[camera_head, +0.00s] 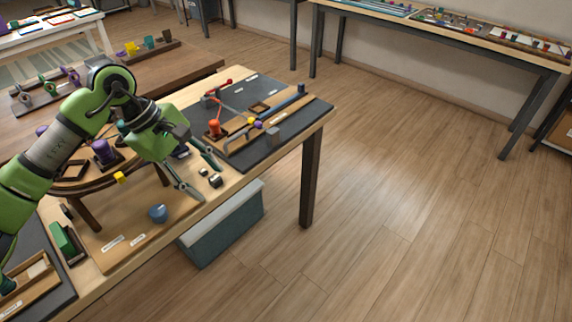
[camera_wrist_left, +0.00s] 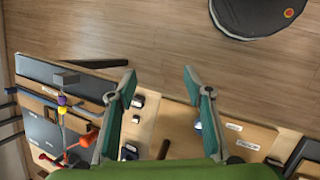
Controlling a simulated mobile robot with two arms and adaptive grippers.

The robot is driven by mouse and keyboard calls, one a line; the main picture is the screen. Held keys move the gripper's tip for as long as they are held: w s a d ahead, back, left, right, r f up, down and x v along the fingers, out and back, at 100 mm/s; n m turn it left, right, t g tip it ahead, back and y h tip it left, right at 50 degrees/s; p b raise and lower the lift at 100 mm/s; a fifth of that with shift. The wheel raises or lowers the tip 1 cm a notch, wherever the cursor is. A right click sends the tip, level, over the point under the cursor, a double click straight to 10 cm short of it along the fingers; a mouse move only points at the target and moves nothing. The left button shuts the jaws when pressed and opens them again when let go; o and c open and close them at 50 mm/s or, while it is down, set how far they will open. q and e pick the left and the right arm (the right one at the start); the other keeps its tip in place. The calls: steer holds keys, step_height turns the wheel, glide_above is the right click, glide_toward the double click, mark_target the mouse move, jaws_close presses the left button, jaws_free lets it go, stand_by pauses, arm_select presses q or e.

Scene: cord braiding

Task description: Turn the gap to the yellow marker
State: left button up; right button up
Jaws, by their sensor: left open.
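A curved wooden stand (camera_head: 128,168) with legs stands on the near table, partly hidden behind my left arm. A yellow block (camera_head: 120,177) sits at its front edge; it may be the yellow marker. A purple spool (camera_head: 104,152) in a dark holder and a square frame (camera_head: 74,168) are on the stand. I cannot make out the gap. My left gripper (camera_head: 210,184) is open and empty, right of the stand and over the table's front edge. Its two fingers show apart in the left wrist view (camera_wrist_left: 159,73), with nothing between them. My right gripper is not in view.
A blue piece (camera_head: 158,213) and a green block (camera_head: 66,240) are on the table front. Small dark blocks (camera_head: 213,180) lie by the fingers. A grey bin (camera_head: 225,228) stands below; floor rightward is clear.

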arm_select(q)
steer(key=s+d+r+n+h, duration=0.1)
steer(key=d+h, duration=0.3)
steer(key=d, duration=0.5)
steer(key=s+d+r+n+h, duration=0.1)
steer(key=d+r+n+h, duration=0.2)
steer(key=d, duration=0.6)
steer(key=shift+r+t+h, duration=0.3)
steer(key=shift+r+h, duration=0.5)
steer(key=shift+h, duration=0.3)
steer(key=shift+o, duration=0.2)
steer(key=shift+s, duration=0.1)
